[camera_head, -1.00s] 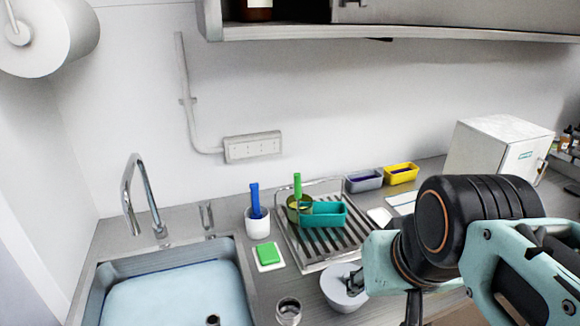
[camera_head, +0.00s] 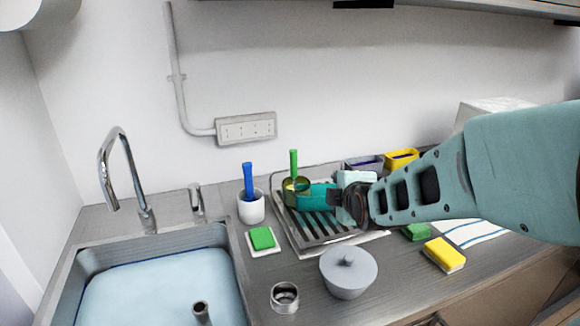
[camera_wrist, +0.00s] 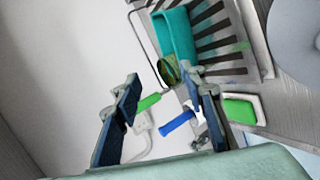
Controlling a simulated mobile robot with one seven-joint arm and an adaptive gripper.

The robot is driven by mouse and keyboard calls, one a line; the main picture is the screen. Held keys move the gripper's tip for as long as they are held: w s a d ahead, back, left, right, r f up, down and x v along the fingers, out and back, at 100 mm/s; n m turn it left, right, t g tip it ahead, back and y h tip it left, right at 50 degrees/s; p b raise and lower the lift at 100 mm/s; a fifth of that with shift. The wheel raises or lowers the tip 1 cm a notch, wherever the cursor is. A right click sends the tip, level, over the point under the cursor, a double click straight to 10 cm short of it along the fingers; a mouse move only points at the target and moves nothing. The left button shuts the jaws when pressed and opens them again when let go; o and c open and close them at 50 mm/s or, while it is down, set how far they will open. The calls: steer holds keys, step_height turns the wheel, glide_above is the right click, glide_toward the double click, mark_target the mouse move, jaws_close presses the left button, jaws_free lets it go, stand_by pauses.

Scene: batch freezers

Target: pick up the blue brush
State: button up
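The blue brush (camera_head: 248,180) stands handle up in a white cup (camera_head: 251,211) between the sink and the dish rack. In the wrist view the blue brush (camera_wrist: 177,123) shows just beyond and below the gap between my fingers, apart from them; its head is hidden in the cup. My gripper (camera_wrist: 162,88) is open, with two dark blue finger pads spread and nothing between them in its grasp. In the head view my gripper (camera_head: 345,197) is over the right part of the rack, to the right of the brush.
A green-handled brush (camera_head: 294,164) in an olive cup and a teal tub (camera_head: 317,196) stand on the dish rack (camera_head: 317,238). A green sponge (camera_head: 262,238) lies before the white cup. The sink (camera_head: 160,290) and tap (camera_head: 122,170) are left. A grey lidded pot (camera_head: 348,275) stands in front.

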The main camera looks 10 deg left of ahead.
steer(key=w+a+f+n+t+b, duration=0.2)
steer(key=w+a+f+n, duration=0.2)
steer(key=a+n, duration=0.15)
steer(key=n+t+y+b, duration=0.2)
steer(key=n+y+b, duration=0.3)
steer(key=n, duration=1.2)
glide_toward(249, 174)
steer(key=w, duration=0.1)
steer(key=shift+m, duration=0.35)
steer(key=x, duration=0.5)
steer(key=shift+d+f, duration=0.1)
steer(key=shift+f, duration=0.2)
steer(key=shift+a+r+p+x, duration=0.15)
steer(key=shift+p+x, duration=0.1)
steer(key=shift+x, duration=1.1)
steer(key=shift+a+r+p+x, duration=0.15)
steer(key=shift+a+p+x, duration=0.05)
steer(key=shift+x, duration=1.1)
steer(key=shift+s, duration=0.2)
steer(key=shift+c, duration=0.5)
jaws_close()
